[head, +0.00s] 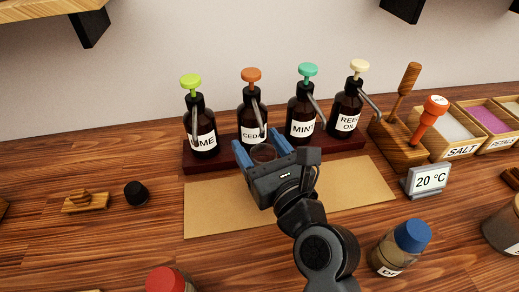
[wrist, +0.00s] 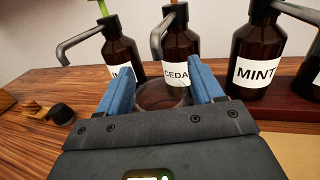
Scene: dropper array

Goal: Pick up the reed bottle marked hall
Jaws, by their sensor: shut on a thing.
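The vessel also shows between the fingers in the wrist view (wrist: 160,95). Only its upper part is seen; the fingers and gripper body hide the rest. I see no reeds and no "hall" mark on it, so I cannot tell whether it is the reed bottle marked hall. No label reading hall is visible elsewhere.
Pump bottles LIME (head: 201,133), CEDAR (head: 252,116), MINT (head: 303,116) and REED OIL (head: 346,112) stand on a dark red rack (head: 210,165) close behind my gripper. The tan mat (head: 210,207) lies in front. A 20 °C display (head: 428,179) and blue-capped jar (head: 411,237) stand right.

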